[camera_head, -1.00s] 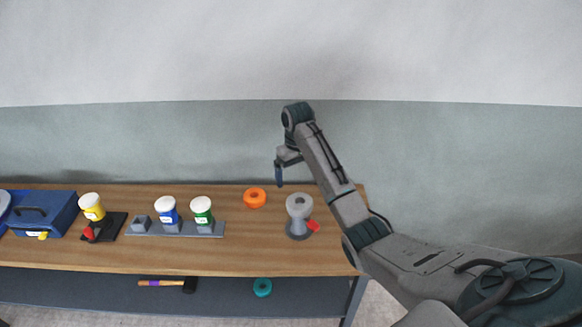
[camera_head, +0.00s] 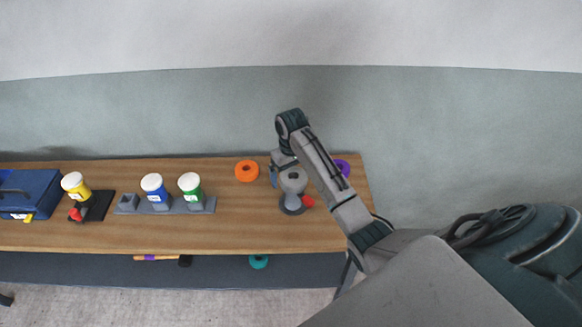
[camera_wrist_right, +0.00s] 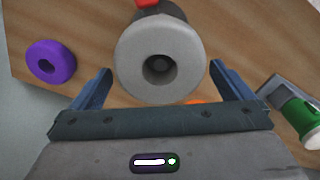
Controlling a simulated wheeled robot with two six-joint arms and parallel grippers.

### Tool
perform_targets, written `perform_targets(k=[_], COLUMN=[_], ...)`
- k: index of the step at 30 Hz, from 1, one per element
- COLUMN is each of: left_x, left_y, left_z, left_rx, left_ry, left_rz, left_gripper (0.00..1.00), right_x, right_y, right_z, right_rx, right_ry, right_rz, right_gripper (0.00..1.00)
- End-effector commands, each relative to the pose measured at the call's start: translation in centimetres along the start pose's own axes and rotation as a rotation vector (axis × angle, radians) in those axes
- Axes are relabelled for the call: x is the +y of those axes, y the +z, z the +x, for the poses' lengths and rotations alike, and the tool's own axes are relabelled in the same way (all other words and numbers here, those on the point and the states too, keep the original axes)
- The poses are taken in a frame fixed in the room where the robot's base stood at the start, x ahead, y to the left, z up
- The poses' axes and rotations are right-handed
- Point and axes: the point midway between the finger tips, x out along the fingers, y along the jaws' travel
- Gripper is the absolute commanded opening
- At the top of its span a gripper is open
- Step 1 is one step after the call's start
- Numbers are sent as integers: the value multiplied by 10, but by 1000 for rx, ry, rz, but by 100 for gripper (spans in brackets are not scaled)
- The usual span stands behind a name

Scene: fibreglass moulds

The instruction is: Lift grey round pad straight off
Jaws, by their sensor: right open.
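The grey round pad (camera_head: 293,180) sits on top of a dark grey stand (camera_head: 292,205) near the right end of the table. In the right wrist view the pad (camera_wrist_right: 160,58) is a pale grey disc with a dark hole in its middle. My right gripper (camera_wrist_right: 160,82) is open, with one blue finger on each side of the pad's near edge and apart from it. In the head view the right gripper (camera_head: 274,176) is at the pad's upper left, partly hidden by its own wrist. My left gripper is not in view.
An orange ring (camera_head: 247,170) lies left of the stand and a purple ring (camera_head: 342,167) right of it, behind my arm. A red part (camera_head: 308,201) sticks out from the stand. Green (camera_head: 189,183), blue (camera_head: 152,184) and yellow (camera_head: 73,183) containers stand to the left.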

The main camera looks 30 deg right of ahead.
Motion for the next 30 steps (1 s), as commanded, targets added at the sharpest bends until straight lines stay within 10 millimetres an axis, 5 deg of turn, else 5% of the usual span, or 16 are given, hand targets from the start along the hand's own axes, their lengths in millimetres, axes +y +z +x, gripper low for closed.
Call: perform_targets(k=[4, 11, 30], left_x=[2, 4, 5], left_y=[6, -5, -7], left_z=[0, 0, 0], left_rx=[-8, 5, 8], left_ry=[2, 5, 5], left_rz=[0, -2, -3], left_gripper=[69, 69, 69], right_x=[0, 0, 0], right_y=[0, 0, -1], right_z=[0, 0, -27], right_rx=[0, 1, 2], right_ry=[0, 0, 0], right_rz=[0, 0, 0], right_gripper=[98, 52, 51])
